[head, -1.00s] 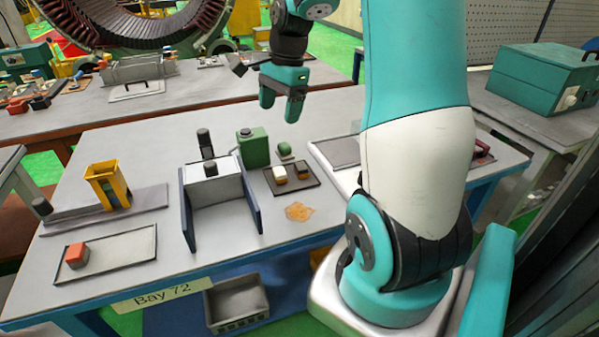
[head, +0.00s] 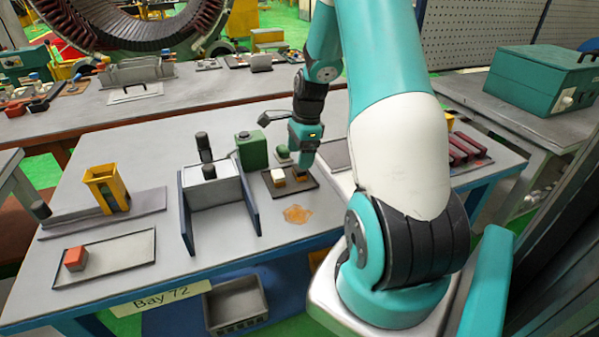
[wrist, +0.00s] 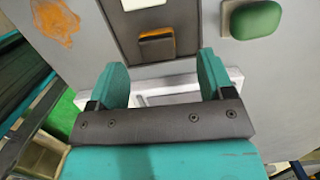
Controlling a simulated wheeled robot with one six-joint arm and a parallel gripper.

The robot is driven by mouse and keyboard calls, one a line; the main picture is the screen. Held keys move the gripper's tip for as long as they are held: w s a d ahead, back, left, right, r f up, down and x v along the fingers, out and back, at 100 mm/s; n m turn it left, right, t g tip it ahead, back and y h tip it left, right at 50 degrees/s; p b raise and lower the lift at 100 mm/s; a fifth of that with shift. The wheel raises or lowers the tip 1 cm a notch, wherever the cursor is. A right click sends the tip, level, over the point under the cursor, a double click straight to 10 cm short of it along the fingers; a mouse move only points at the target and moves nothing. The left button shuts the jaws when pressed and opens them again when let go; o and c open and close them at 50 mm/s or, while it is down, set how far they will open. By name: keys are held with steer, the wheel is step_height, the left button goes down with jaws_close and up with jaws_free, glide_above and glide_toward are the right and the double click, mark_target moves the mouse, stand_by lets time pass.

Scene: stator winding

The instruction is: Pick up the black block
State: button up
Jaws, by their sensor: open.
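The black block (wrist: 157,47), dark on top with an orange side, lies on a small dark tray (wrist: 188,20) in the wrist view. In the head view my gripper largely hides it. A white block (head: 278,175) sits beside it on the same tray (head: 285,192). My gripper (head: 299,160) points down over the right part of the tray. In the wrist view its two teal fingers (wrist: 163,72) are apart with nothing between them, and the black block shows just beyond the fingertips, within the gap's width.
A green block (head: 282,151) and a green canister (head: 251,149) stand behind the tray. A blue-sided fixture (head: 220,195) is to the left, and an orange stain (head: 297,214) is in front. A red block (head: 75,258) lies on the far-left tray. Dark red bars (head: 465,148) lie at right.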

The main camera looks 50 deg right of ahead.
mark_target(299, 172)
steer(key=f, duration=0.5)
steer(key=shift+a+p, duration=0.25)
steer(key=shift+p, duration=0.15)
steer(key=c, duration=1)
steer(key=shift+r, duration=0.15)
